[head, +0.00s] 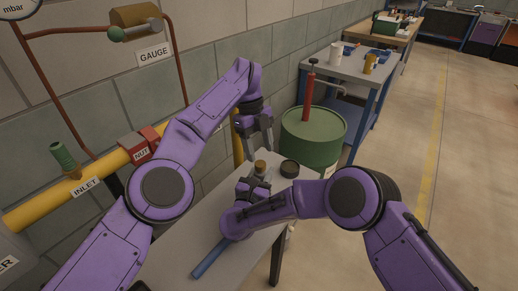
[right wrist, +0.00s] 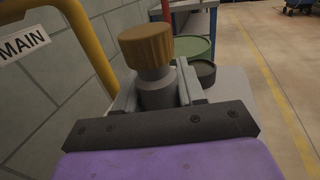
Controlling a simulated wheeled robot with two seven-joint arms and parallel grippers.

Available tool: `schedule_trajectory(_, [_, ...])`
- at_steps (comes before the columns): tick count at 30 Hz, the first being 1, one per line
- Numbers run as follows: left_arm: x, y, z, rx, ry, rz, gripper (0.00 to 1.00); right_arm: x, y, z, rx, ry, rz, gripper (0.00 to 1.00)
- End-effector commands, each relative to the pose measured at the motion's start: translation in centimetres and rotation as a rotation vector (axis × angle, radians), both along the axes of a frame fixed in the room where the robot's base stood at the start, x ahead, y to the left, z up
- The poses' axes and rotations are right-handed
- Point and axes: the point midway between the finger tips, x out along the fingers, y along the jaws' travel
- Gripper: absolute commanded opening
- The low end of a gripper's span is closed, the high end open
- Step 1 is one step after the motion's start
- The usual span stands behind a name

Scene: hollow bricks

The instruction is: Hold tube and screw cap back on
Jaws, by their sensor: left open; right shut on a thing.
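A grey tube (right wrist: 157,90) stands about upright between the fingers of my right gripper (right wrist: 160,95), which is shut on it. A ribbed brown cap (right wrist: 147,45) sits at the top of the tube; I cannot tell how tight it is. In the head view the cap (head: 260,166) shows small above my right gripper (head: 257,184), and most of the tube is hidden. My left gripper (head: 258,149) is open and empty, pointing down just above the cap, apart from it.
A narrow grey table (head: 185,250) lies below, with a blue bar (head: 212,258) and a dark round pot (head: 289,169) on it. A green drum (head: 312,135) stands behind its far end. A yellow pipe (head: 110,165) and red nut block (head: 140,142) are along the wall.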

Motion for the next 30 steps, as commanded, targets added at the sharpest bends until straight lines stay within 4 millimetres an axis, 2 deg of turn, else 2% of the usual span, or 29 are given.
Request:
schedule_trajectory(4, [0.3,0.2,1.2,-0.001,-0.021,0.004,0.55,0.0,0.0,0.0,0.0,0.0,0.001,0.0])
schedule_trajectory(7, [0.6,0.9,4.3,0.028,-0.076,-0.008,0.55,0.0,0.0,0.1,0.0,0.0,0.0,0.0])
schedule_trajectory(8, [0.5,1.0,5.3,0.061,-0.095,0.013,0.55,0.0,0.0,0.0,0.0,0.0,0.0,0.0])
schedule_trajectory(10, [0.3,0.9,5.7,0.126,-0.103,0.164,0.55,0.0,0.0,0.0,0.0,0.0,0.0,0.0])
schedule_trajectory(16, [-0.1,0.7,5.3,0.248,-0.106,0.651,0.55,0.0,0.0,0.0,0.001,-0.001,0.0,0.0])
schedule_trajectory(21, [-0.5,0.1,3.5,0.304,-0.078,1.045,0.55,0.0,0.0,0.0,0.001,-0.001,0.0,0.0])
schedule_trajectory(25, [-0.4,-0.3,2.9,0.311,-0.06,1.266,0.55,0.0,0.0,0.1,0.001,-0.001,0.001,0.0])
schedule_trajectory(30, [-0.2,-0.4,3.0,0.31,-0.049,1.396,0.55,0.0,0.0,0.0,0.0,-0.001,0.0,0.0])
